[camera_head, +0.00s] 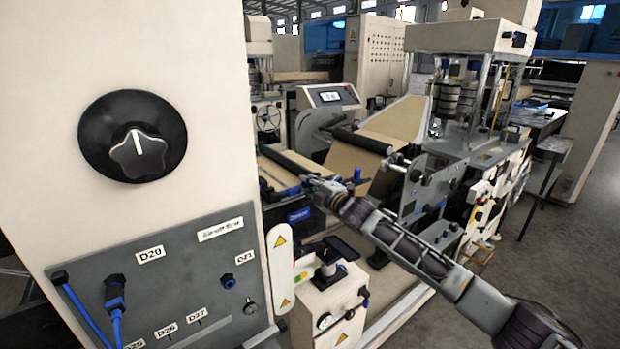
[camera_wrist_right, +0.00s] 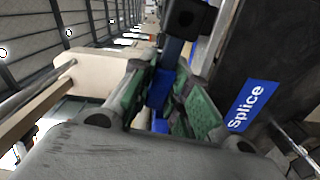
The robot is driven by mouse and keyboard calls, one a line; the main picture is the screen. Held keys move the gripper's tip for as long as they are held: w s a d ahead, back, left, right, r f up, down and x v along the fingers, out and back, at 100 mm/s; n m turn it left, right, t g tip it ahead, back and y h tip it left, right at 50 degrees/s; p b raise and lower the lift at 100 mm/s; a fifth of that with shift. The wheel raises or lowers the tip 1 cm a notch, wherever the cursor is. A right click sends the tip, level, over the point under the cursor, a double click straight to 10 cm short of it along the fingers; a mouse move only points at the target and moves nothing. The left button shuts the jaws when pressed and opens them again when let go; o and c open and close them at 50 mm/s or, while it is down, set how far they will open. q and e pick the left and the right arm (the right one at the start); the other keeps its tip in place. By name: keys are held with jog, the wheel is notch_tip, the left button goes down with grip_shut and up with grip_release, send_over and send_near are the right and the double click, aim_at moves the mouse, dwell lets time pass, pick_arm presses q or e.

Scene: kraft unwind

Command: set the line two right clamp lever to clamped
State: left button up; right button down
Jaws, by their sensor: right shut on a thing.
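My right gripper (camera_head: 316,183) reaches in from the lower right to the right end of the splice table (camera_head: 285,160), just above a blue label. In the right wrist view its green finger pads are closed on the blue part of a clamp lever (camera_wrist_right: 160,88). A dark bar of the lever runs up from between the pads to a black block (camera_wrist_right: 187,16). In the head view the gripper hides the lever, so its angle is hard to tell. A blue "Splice" label (camera_wrist_right: 247,105) is beside the fingers. My left gripper is out of view.
A black roller (camera_head: 360,140) and a brown paper web (camera_head: 395,120) lie behind and right of the gripper. A cream cabinet with a black star knob (camera_head: 132,136) fills the left. A low cream unit (camera_head: 328,295) stands below the arm. Grey floor is free at the far right.

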jog(key=shift+f+n, duration=0.55)
jog(key=shift+n, duration=0.45)
jog(key=shift+f, duration=0.1)
jog(key=c, duration=1.4)
grip_release()
jog(key=shift+o, duration=0.2)
jog(key=v, duration=1.2)
jog(key=shift+m, duration=0.3)
